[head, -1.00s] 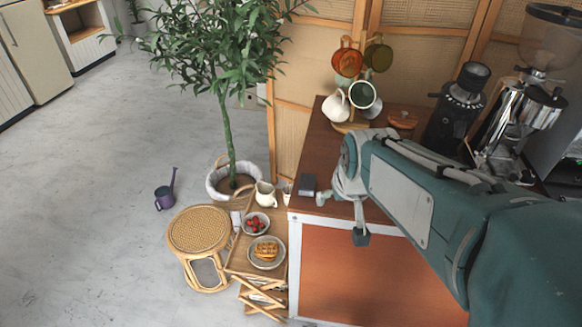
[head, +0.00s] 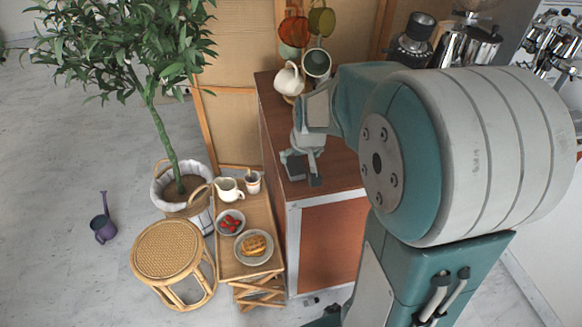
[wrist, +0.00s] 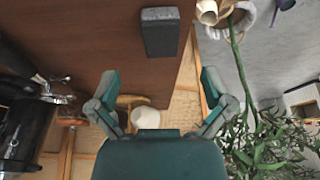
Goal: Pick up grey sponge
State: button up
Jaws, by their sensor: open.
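The grey sponge (head: 296,170) is a small dark-grey block lying on the brown counter top (head: 345,172), close to its left edge. In the wrist view the whole sponge (wrist: 160,32) shows at the top centre, near the counter edge. My gripper (head: 303,167) is above the counter by the sponge and partly covers it in the head view. In the wrist view the open jaws (wrist: 160,78) are spread wide and empty. The sponge lies beyond the fingertips, roughly in line with the gap between them. I see no contact.
A mug tree with a white jug (head: 288,79) and several hanging cups stands behind my gripper. A lower wooden trolley (head: 230,266) with bowls of food is left of the counter. A rattan stool (head: 172,250) and potted tree (head: 163,125) stand further left. Coffee equipment (head: 412,42) is at the back right.

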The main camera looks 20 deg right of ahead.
aim_at(295, 167)
jog(key=shift+w+d+f, duration=0.2)
jog(key=shift+w+f, duration=0.05)
jog(key=shift+f, duration=0.3)
jog(key=shift+w+d+f, duration=0.2)
jog(key=shift+f, duration=0.35)
jog(key=x, duration=0.2)
jog(key=a+x, duration=0.1)
jog(key=x, duration=0.2)
jog(key=shift+w+a, duration=0.1)
jog(key=shift+w, duration=0.1)
jog(key=shift+d+f, duration=0.2)
jog(key=shift+d, duration=0.3)
jog(key=shift+a, duration=0.25)
jog(key=c, duration=0.9)
jog(key=shift+a, duration=0.2)
jog(key=shift+c, duration=1)
